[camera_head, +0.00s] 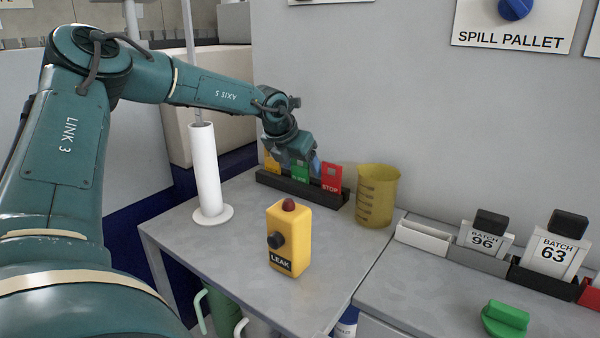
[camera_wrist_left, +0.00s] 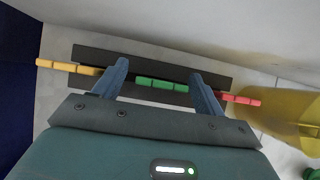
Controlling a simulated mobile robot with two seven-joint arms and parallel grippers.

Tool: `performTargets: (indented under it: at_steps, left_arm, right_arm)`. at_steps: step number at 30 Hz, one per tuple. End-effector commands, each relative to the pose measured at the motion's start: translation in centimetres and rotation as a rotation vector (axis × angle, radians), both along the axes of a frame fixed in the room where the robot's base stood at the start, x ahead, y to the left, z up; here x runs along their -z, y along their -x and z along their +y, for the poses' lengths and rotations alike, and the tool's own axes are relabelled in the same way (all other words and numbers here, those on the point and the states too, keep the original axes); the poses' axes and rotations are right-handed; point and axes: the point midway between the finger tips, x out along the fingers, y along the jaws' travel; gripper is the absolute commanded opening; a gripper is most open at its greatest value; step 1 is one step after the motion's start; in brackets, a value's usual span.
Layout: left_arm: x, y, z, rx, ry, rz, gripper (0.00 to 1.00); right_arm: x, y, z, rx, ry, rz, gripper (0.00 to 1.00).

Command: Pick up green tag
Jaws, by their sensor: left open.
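The green tag (camera_head: 300,172) stands upright in a dark rack (camera_head: 270,181), between a yellow tag (camera_head: 272,164) and a red tag (camera_head: 332,177) marked STOP. My left gripper (camera_head: 301,160) is above the rack and hides part of the green tag in the head view. In the left wrist view the green tag (camera_wrist_left: 162,84) lies between the two open blue fingers of the left gripper (camera_wrist_left: 160,82). The yellow tag is left of the fingers and the red tag is at the right finger's outer side. I cannot tell whether the fingers touch anything. My right gripper is not in view.
A translucent yellow beaker (camera_head: 377,196) stands right of the rack. A white roll on a stand (camera_head: 206,172) is to the left. A yellow LEAK box (camera_head: 289,238) stands in front. BATCH holders (camera_head: 480,262) are at the right, and a wall rises behind the rack.

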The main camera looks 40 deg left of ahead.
Motion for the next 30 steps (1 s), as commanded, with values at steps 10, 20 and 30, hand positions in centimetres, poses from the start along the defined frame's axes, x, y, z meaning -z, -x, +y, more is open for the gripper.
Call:
performTargets:
  at_steps: [10, 20, 30]
  left_arm:
    - [0.07, -0.08, 0.0, 0.0, 0.0, -0.001, 0.62]
    - [0.06, -0.06, 0.01, 0.0, 0.0, 0.0, 0.35]
    - [0.0, -0.07, 0.01, 0.0, 0.0, -0.001, 0.24]
  right_arm:
    - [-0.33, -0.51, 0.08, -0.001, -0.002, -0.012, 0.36]
    - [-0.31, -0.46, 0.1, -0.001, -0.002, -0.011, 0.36]
    - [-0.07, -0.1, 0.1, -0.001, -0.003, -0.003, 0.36]
